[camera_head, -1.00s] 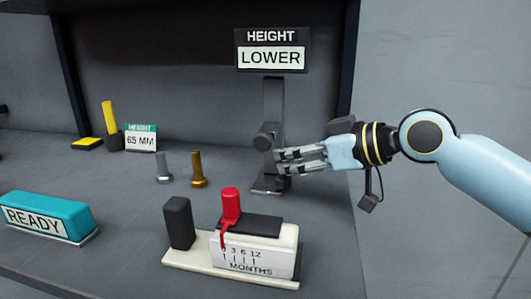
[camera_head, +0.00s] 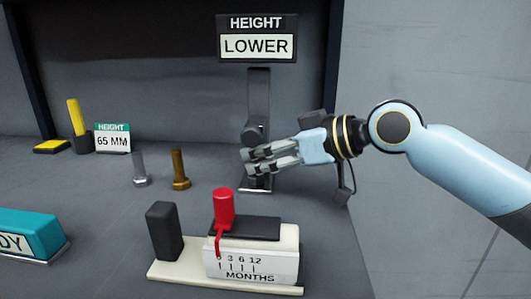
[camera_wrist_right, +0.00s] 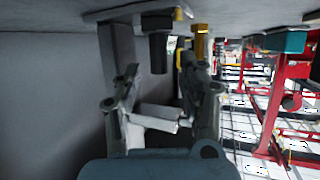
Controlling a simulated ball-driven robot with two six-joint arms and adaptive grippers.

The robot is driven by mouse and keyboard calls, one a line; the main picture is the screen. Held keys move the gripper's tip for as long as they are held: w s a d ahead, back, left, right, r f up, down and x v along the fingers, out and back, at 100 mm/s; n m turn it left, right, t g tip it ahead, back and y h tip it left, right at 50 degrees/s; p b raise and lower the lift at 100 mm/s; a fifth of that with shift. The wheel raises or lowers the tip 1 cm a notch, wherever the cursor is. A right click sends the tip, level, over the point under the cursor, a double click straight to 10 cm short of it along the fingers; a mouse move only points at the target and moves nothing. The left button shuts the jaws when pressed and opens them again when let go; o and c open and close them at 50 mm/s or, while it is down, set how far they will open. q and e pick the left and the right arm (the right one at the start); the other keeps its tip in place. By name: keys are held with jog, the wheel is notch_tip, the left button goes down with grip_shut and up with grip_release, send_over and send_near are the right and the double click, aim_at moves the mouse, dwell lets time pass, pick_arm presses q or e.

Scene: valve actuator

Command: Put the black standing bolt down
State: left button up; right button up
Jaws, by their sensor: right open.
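My right gripper (camera_head: 246,163) reaches in from the right, in front of the grey post (camera_head: 258,95) under the LOWER sign. Its fingers are apart. In the right wrist view, which is upside down, a dark bolt (camera_wrist_right: 158,48) stands with its wide head at the base plate (camera_wrist_right: 125,14). It lies in the gap between the open fingertips (camera_wrist_right: 158,74), a little beyond them. Whether a finger touches it I cannot tell. In the head view I cannot make this bolt out; the fingers cover that spot. My left gripper is not in view.
A silver bolt (camera_head: 139,169) and a brass bolt (camera_head: 180,170) stand left of the fingers. In front are a black block (camera_head: 164,231) and the MONTHS device with a red knob (camera_head: 224,208). A 65 MM card (camera_head: 112,138) stands further left.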

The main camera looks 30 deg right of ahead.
jog(key=shift+r, duration=0.15)
jog(key=shift+s+d, duration=0.15)
jog(key=p+v, duration=0.3)
jog(key=v, duration=0.2)
jog(key=shift+r, duration=0.15)
pick_arm(q)
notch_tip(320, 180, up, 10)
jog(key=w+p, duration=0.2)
jog(key=p, duration=0.5)
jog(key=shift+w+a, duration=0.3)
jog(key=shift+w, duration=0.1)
pick_arm(e)
jog(key=v, duration=0.6)
jog(key=shift+s+d, duration=0.2)
jog(key=shift+s, duration=0.05)
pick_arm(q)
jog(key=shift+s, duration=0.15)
